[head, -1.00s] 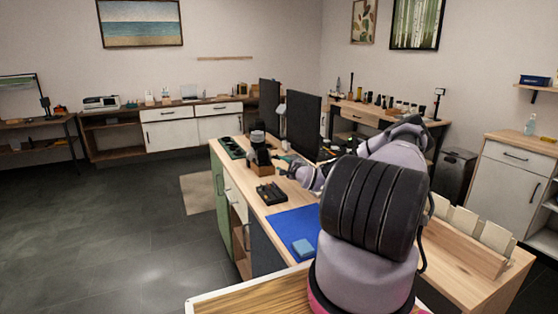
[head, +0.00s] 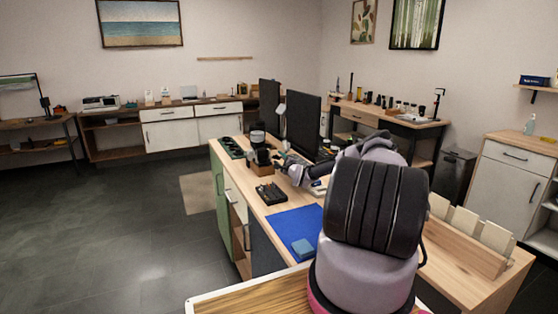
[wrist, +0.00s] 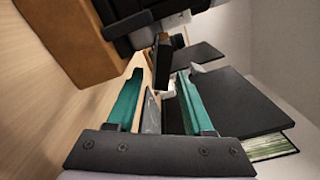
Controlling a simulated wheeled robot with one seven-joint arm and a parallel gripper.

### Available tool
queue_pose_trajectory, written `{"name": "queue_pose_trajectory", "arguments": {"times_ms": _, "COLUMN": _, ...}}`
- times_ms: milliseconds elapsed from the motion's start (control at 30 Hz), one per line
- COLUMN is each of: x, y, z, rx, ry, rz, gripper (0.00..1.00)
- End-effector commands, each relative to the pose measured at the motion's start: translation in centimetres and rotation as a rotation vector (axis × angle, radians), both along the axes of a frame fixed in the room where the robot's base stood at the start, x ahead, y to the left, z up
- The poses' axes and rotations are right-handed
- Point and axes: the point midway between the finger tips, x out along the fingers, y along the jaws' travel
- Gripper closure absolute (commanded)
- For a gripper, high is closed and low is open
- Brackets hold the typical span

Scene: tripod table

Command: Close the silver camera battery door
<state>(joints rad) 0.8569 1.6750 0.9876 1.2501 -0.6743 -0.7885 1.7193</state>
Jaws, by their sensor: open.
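The camera (head: 258,139), dark with a light band, stands on a small wooden block (head: 262,168) on the workbench. In the wrist view its dark and silver body (wrist: 145,22) is at the top, beside the orange-brown block (wrist: 62,38). A thin black panel (wrist: 163,62) sticks out from the camera side, between the lines of my fingertips; it may be the battery door, standing open. My gripper (wrist: 164,72) has teal fingers spread wide, one to each side of this panel. I cannot tell whether either finger touches it. In the head view my gripper (head: 282,158) is just right of the camera, small and partly hidden.
Dark upright screens (head: 303,122) stand behind the camera. A wooden rack (head: 465,244) is at the right.

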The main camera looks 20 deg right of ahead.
Motion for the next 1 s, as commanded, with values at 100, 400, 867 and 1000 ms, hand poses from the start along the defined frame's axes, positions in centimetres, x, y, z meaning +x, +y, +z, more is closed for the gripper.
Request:
{"name": "queue_pose_trajectory", "arguments": {"times_ms": 100, "x": 0.29, "y": 0.00, "z": -0.03, "rx": 0.001, "ry": 0.001, "rz": 0.000, "gripper": 0.48}}
{"name": "queue_pose_trajectory", "arguments": {"times_ms": 400, "x": 0.28, "y": 0.01, "z": -0.03, "rx": 0.001, "ry": 0.001, "rz": 0.000, "gripper": 0.86}}
{"name": "queue_pose_trajectory", "arguments": {"times_ms": 867, "x": 0.27, "y": 0.02, "z": 0.17, "rx": -0.046, "ry": -0.001, "rz": 0.001, "gripper": 1.00}}
{"name": "queue_pose_trajectory", "arguments": {"times_ms": 1000, "x": 0.30, "y": 0.01, "z": 0.57, "rx": -0.119, "ry": -0.004, "rz": 0.002, "gripper": 1.00}}
